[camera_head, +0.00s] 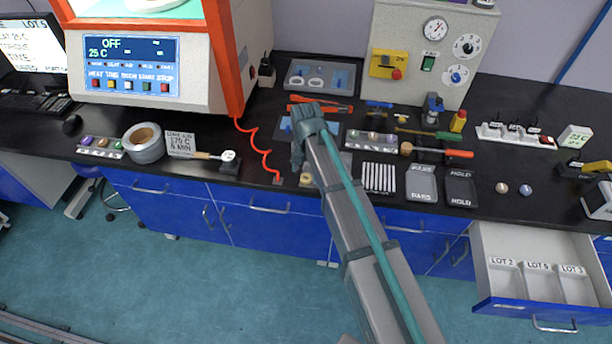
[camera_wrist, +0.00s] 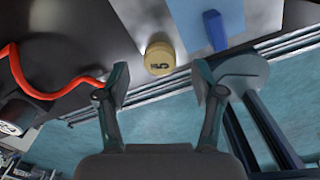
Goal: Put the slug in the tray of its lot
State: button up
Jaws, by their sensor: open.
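The slug (camera_wrist: 160,58) is a short tan-yellow cylinder with a dark mark on its face, perhaps a 5. In the wrist view it stands on the bench near the front edge, ahead of and between my fingers, apart from them. In the head view the slug (camera_head: 306,180) shows small, just below my gripper (camera_head: 299,158). My gripper (camera_wrist: 158,88) is open and empty. The open drawer (camera_head: 545,302) at lower right holds three pale trays: LOT 2 (camera_head: 504,284), the middle one (camera_head: 540,287), seemingly LOT 5, and LOT 3 (camera_head: 574,290). They look empty.
The rheometer (camera_head: 150,60) stands at back left; its red coiled cable (camera_head: 258,148) runs close left of the slug. Tools, sample strips and PASS (camera_head: 422,184) and HOLD (camera_head: 460,188) plates crowd the bench to the right. The monitor (camera_head: 30,45) reads LOT 5.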

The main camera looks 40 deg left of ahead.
jog(key=shift+f, duration=1.05)
jog(key=shift+c, duration=0.4)
jog(key=c, duration=1)
jog(key=shift+r, duration=0.15)
